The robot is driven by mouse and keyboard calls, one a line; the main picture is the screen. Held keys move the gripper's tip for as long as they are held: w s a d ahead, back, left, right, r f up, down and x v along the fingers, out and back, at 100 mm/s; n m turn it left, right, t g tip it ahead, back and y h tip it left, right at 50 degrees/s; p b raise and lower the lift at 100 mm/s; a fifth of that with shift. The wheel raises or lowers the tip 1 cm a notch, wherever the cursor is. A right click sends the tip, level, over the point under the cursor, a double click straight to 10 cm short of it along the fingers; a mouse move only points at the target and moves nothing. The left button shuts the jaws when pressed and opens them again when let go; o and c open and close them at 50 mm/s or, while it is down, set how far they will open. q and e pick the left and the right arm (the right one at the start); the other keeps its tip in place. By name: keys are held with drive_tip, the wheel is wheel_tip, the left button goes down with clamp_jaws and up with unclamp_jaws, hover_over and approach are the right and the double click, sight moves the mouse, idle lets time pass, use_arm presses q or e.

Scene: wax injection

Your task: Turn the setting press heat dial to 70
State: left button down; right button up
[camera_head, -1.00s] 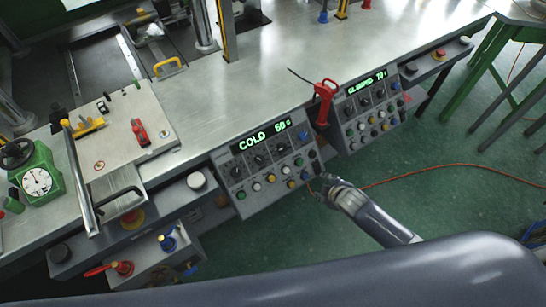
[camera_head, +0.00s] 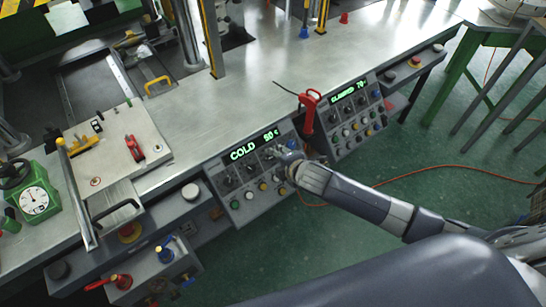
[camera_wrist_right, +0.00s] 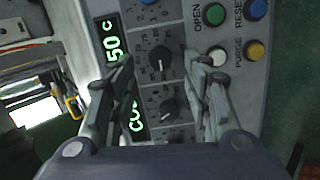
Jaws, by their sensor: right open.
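The left control panel (camera_head: 238,200) has a green display (camera_head: 252,146) that reads COLD and what looks like 50 C. Black dials (camera_head: 228,183) sit in a row below it. In the right wrist view, the 50 C part of the display (camera_wrist_right: 114,48) is at the left, with one dial (camera_wrist_right: 160,63) between my fingers and another dial (camera_wrist_right: 169,107) nearer the palm. I cannot read which is the heat dial. My right gripper (camera_wrist_right: 158,58) is open around the line of dials; contact cannot be told. In the head view it covers the panel's upper right. My left gripper is out of view.
Buttons marked OPEN (camera_wrist_right: 215,14), RESET (camera_wrist_right: 257,9) and PURGE (camera_wrist_right: 254,50) lie beside my fingers. A metal bench (camera_head: 250,95) runs behind.

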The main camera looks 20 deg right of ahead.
drive_tip(key=shift+x, duration=2.3)
drive_tip(key=shift+c, duration=0.2)
drive_tip(key=c, duration=1)
